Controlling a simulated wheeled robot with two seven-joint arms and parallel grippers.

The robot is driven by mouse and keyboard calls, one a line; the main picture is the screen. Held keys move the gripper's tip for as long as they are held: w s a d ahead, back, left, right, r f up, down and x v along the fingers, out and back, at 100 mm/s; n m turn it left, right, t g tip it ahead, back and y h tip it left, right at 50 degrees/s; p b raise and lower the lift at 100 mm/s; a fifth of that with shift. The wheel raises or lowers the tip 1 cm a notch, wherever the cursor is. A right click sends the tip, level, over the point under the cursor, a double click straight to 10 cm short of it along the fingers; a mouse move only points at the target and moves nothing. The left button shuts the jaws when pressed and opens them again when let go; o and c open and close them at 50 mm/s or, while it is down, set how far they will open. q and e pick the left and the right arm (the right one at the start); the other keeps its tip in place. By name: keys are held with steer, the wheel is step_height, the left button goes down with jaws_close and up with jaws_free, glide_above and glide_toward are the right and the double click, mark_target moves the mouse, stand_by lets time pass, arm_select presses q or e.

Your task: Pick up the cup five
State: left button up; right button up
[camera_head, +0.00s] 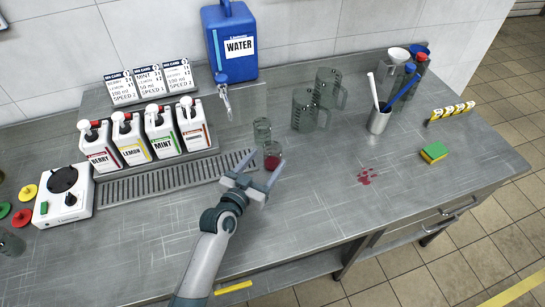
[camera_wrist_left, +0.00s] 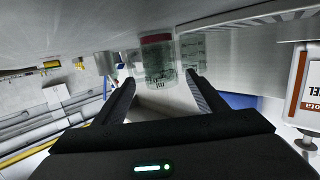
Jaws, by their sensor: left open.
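A small clear cup with red liquid in its bottom (camera_head: 272,160) stands on the steel worktop. A second small clear glass (camera_head: 262,130) stands just behind it. I cannot read a number on either, so I cannot tell which is cup five. My left gripper (camera_head: 265,160) is open and low, with its fingers pointing at the red-filled cup. In the left wrist view the picture is turned over, and the red-filled cup (camera_wrist_left: 156,52) shows between and just beyond the open fingers (camera_wrist_left: 161,84). Whether a finger touches it I cannot tell. My right gripper is not in view.
Measuring jugs (camera_head: 304,110) stand behind right, and a metal holder with utensils (camera_head: 379,121) is farther right. Pump bottles (camera_head: 162,132) stand left behind a drip grate (camera_head: 160,182). A blue water tank (camera_head: 230,45) is at the back. A red spill (camera_head: 366,176) lies right; the front worktop is clear.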

mark_target(268, 155)
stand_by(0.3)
arm_select(q)
steer(key=shift+w+d+r+p, duration=0.2)
steer(key=shift+w+p, duration=0.15)
steer(key=shift+w, duration=0.1)
steer(key=x, duration=0.1)
steer(key=p+x, duration=0.1)
steer(key=shift+w+d+r, duration=0.15)
steer(key=shift+w+r, duration=0.05)
steer(key=shift+w, duration=0.2)
steer(key=shift+x, duration=0.8)
steer(key=c, duration=1.1)
